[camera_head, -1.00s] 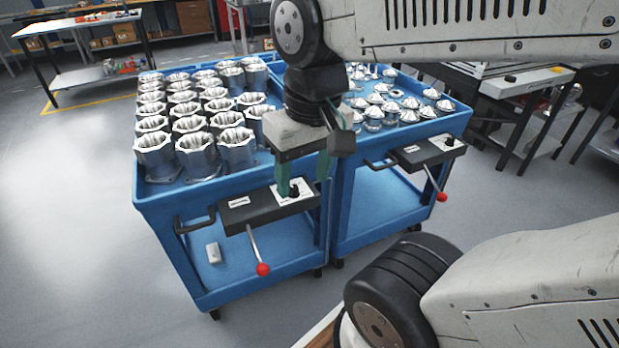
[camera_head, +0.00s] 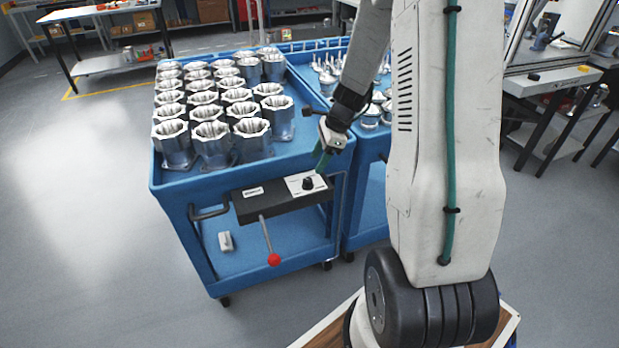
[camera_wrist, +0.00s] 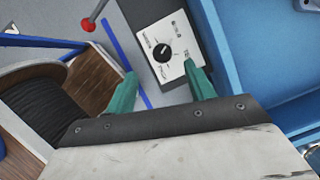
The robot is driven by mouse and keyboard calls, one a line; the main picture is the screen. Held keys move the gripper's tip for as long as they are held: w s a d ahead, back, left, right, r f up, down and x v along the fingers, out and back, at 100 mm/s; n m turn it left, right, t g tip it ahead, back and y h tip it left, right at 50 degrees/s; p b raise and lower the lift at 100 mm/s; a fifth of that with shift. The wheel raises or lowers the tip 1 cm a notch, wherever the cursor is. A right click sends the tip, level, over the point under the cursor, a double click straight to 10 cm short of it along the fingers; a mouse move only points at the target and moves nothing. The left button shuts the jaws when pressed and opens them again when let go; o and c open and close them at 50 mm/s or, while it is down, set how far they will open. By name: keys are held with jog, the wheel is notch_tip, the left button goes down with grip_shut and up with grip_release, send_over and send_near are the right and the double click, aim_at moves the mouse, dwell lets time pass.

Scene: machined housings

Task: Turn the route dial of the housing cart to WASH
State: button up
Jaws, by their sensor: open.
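The housing cart (camera_head: 181,187) is blue and carries several rows of silver machined housings (camera_head: 211,141). A black panel on its near end has a white plate (camera_head: 297,184) with the black route dial (camera_head: 307,183). In the wrist view the dial (camera_wrist: 162,53) is a round knob on the white plate (camera_wrist: 168,38), whose labels are too small to read surely. My gripper (camera_head: 322,164) has green fingers and is just above and beside the dial. In the wrist view my gripper (camera_wrist: 160,84) is open and empty, with the dial beyond the fingertips, apart from them.
A lever with a red ball (camera_head: 273,259) hangs below the panel, and a black handle (camera_head: 208,212) is at its left. A second blue cart (camera_head: 371,152) with smaller metal parts stands close at the right. Grey floor is free at the left.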

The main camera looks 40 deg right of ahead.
aim_at(309, 180)
jog(key=x, duration=0.8)
jog(key=shift+d+f, duration=0.1)
jog(key=shift+d, duration=0.05)
jog(key=c, duration=1)
